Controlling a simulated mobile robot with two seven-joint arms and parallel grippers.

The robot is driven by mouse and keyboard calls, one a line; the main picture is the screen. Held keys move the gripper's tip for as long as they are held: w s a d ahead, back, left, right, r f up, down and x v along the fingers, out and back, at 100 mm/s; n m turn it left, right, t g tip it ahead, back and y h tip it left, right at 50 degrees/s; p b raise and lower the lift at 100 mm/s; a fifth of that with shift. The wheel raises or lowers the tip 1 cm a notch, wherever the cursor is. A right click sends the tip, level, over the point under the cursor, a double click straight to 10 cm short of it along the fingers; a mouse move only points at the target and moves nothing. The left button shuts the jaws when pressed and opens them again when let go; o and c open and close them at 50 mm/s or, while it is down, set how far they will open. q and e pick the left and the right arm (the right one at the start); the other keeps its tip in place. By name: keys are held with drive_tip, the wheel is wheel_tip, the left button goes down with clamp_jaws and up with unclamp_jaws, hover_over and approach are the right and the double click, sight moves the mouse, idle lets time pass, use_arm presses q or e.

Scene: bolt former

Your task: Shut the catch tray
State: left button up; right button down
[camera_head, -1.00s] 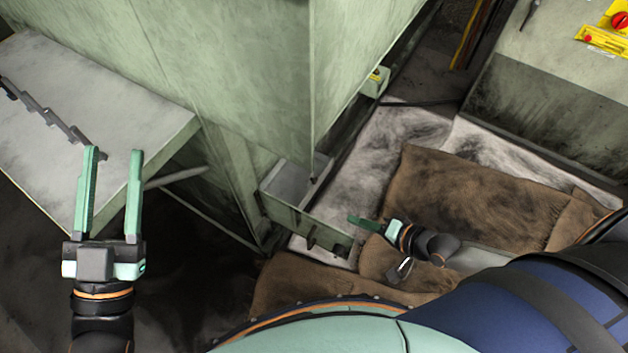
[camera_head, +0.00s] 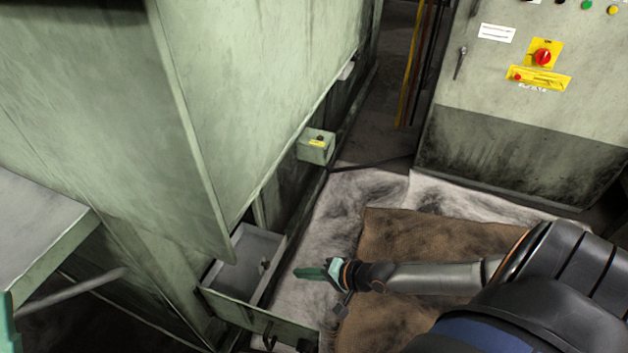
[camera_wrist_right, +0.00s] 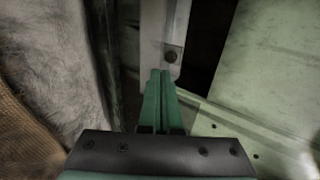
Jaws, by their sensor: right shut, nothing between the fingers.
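The catch tray (camera_head: 262,323) is pulled out of the green machine at the lower left of the head view. Its grey inside shows, and its green front panel faces me. My right gripper (camera_head: 308,272) is shut and empty, just right of the tray's side wall and pointing left toward it. Whether it touches is not clear. In the right wrist view its green fingers (camera_wrist_right: 158,100) are together, their tips just below a dark round bolt on a pale grey strip. Only a sliver of my left gripper (camera_head: 7,325) shows at the head view's left edge.
A small green box (camera_head: 316,147) juts from the machine above the tray. A grey table (camera_head: 35,225) is at left. A control cabinet (camera_head: 530,110) stands at the back right. Pale and brown mats (camera_head: 400,235) cover the floor right of the tray.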

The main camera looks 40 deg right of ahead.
sight(262, 265)
drive_tip(key=x, duration=0.2)
drive_tip(key=b+x, duration=0.1)
drive_tip(key=x, duration=0.1)
drive_tip(key=r+b+x, duration=0.1)
drive_tip(key=x, duration=0.2)
drive_tip(key=shift+w+a+r, duration=0.1)
drive_tip(key=shift+w+a, duration=0.05)
drive_tip(key=shift+w, duration=0.2)
use_arm(q)
wheel_tip(262, 265, down, 3)
drive_tip(key=shift+w+d+f, duration=0.1)
drive_tip(key=shift+d, duration=0.05)
use_arm(e)
drive_tip(key=shift+w+a, duration=0.2)
drive_tip(key=shift+w, duration=0.1)
